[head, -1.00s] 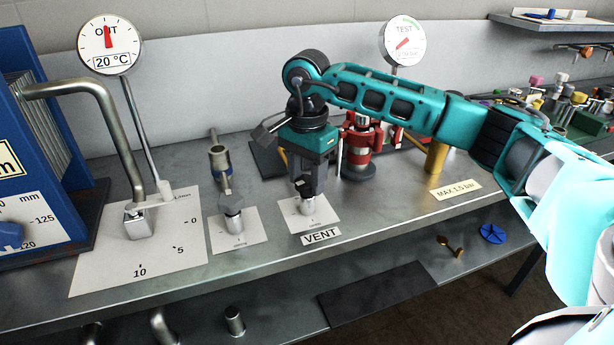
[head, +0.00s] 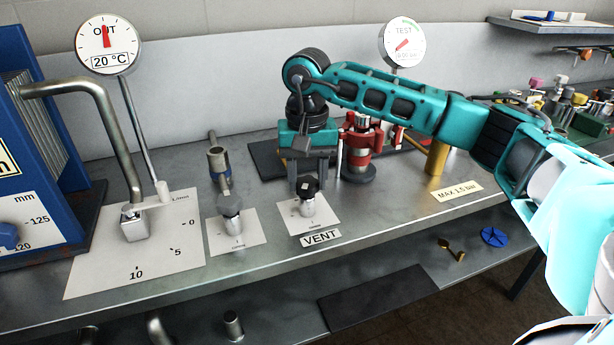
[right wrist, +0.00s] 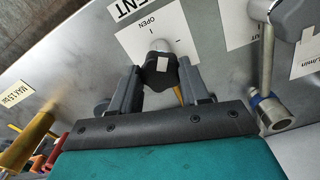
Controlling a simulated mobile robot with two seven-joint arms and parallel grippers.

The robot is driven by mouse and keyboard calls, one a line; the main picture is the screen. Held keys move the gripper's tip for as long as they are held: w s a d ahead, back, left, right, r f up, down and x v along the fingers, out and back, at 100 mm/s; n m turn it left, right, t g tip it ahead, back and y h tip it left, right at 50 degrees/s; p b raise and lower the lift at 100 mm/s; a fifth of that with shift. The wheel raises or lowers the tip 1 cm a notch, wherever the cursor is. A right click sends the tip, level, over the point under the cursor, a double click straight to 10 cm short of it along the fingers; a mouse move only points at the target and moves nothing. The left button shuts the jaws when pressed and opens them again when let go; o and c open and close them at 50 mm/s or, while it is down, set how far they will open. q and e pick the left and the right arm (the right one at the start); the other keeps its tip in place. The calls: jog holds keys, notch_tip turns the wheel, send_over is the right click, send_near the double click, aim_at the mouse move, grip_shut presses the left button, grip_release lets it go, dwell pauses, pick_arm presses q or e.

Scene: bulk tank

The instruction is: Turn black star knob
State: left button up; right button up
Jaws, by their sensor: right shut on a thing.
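The black star knob (head: 308,185) sits on a short metal stem above a white plate (head: 308,217) behind the VENT label. In the right wrist view the knob (right wrist: 157,72) shows dark and lobed, with a pale mark on its top. My right gripper (head: 307,180) points down at it, with one finger to each side of the knob. The right gripper (right wrist: 160,78) is shut on the knob, though contact is hard to make out. My left gripper is not in view.
A red fitting (head: 360,150) and a brass post (head: 437,157) stand right and behind. The bench front is clear.

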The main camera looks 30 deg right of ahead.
aim_at(307, 182)
jog(key=shift+n, duration=0.4)
jog(key=o, duration=1.1)
jog(key=shift+c, duration=0.2)
notch_tip(307, 182, up, 13)
jog(key=p, duration=0.1)
jog(key=shift+f, duration=0.1)
